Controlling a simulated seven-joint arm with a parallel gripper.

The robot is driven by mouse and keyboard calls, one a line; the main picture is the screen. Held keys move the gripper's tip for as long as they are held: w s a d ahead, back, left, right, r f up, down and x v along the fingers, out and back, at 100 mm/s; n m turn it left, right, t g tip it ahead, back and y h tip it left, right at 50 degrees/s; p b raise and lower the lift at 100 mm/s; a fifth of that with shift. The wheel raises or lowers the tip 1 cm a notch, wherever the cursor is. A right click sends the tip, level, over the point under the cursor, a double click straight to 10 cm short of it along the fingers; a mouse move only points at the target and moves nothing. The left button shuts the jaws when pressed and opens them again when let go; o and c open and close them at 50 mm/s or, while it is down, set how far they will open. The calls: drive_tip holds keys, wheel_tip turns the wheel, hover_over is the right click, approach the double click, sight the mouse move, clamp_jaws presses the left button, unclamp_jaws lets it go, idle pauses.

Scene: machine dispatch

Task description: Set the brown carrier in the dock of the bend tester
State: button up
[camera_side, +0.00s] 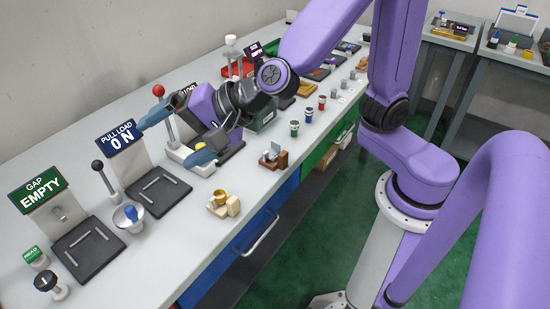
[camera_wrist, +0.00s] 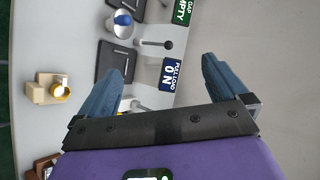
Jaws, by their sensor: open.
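The brown carrier (camera_side: 273,157) stands near the bench's front edge in the side view, with a grey-white piece on it. Part of it shows at the lower left of the wrist view (camera_wrist: 42,167). My gripper (camera_side: 180,134) is open and empty above the bench, behind and left of the carrier and apart from it. Its two blue fingers also show in the wrist view (camera_wrist: 166,56). A station with a red-knobbed lever (camera_side: 160,91) is partly hidden by my gripper. Its sign is mostly covered, so I cannot tell whether it is the bend tester.
A beige carrier with a yellow ring (camera_side: 222,204) stands left of the brown one. Dark dock plates stand before the PULL LOAD sign (camera_side: 122,138) and the GAP sign (camera_side: 40,190). Several small coloured jars (camera_side: 308,113) line the front edge further right.

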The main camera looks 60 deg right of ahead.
drive_tip(key=g+y, duration=0.1)
drive_tip(key=m+g+h, duration=0.8)
drive_tip(key=g, duration=0.1)
hover_over(277, 154)
drive_tip(key=f, duration=1.4)
drive_tip(key=shift+w+d+f, duration=0.15)
drive_tip(key=shift+w+f, duration=0.05)
drive_tip(key=shift+w, duration=0.05)
drive_tip(key=shift+s+a+f, duration=0.1)
drive_tip(key=shift+s+f, duration=0.05)
drive_tip(key=shift+f, duration=1.15)
drive_tip(key=shift+s+a+f, duration=0.1)
drive_tip(key=shift+f, duration=1.2)
